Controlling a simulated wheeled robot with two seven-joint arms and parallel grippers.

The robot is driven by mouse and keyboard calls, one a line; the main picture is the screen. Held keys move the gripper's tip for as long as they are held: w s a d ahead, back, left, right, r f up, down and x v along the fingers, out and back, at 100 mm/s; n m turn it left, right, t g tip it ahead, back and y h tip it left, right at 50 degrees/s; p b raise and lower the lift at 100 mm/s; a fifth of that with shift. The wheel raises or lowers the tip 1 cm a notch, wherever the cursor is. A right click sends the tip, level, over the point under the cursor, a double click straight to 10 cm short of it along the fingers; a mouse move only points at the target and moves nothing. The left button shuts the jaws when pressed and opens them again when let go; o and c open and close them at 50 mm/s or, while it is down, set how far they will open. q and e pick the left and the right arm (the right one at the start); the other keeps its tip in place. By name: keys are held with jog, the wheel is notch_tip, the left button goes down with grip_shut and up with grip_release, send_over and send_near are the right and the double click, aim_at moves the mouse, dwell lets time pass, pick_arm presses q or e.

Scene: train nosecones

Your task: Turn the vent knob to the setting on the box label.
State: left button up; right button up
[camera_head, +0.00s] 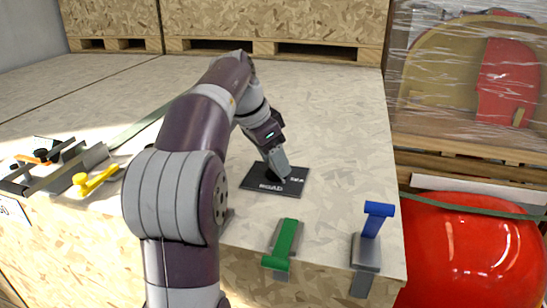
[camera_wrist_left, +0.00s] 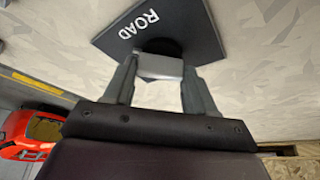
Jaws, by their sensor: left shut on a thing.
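A black plate (camera_head: 258,186) lies flat on the pale box top. It has white words, ROAD along its near edge and SEA at its right. The vent knob sits on the plate. In the left wrist view its grey grip (camera_wrist_left: 160,67) stands over a dark round base, beside the word ROAD on the plate (camera_wrist_left: 122,28). My left gripper (camera_head: 279,168) comes down over the plate and is shut on the knob's grip, one finger on each side. The gripper hides most of the knob in the head view. My right gripper is not in view.
A green-handled clamp (camera_head: 285,243) and a blue-handled clamp (camera_head: 374,222) sit on the near edge. A yellow-handled clamp (camera_head: 95,180) and others are at left. A white label (camera_head: 12,211) is cut off at the left edge. A red rounded object (camera_head: 470,255) stands at right.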

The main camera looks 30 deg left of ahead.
pick_arm(q)
jog(key=shift+f+m, duration=0.1)
jog(key=shift+m, duration=0.2)
jog(key=m+g+h, duration=0.1)
jog(key=m, duration=0.3)
jog(key=shift+w+a, duration=0.1)
jog(key=shift+w, duration=0.05)
jog(key=shift+w+f+m+g+h, duration=0.1)
jog(key=shift+m+g+h, duration=0.3)
jog(key=shift+m, duration=0.7)
jog(key=shift+m+g+h, duration=0.1)
jog(key=shift+m+g, duration=0.5)
jog(key=shift+m, duration=0.5)
jog(key=o, duration=1)
jog(key=shift+o, duration=0.2)
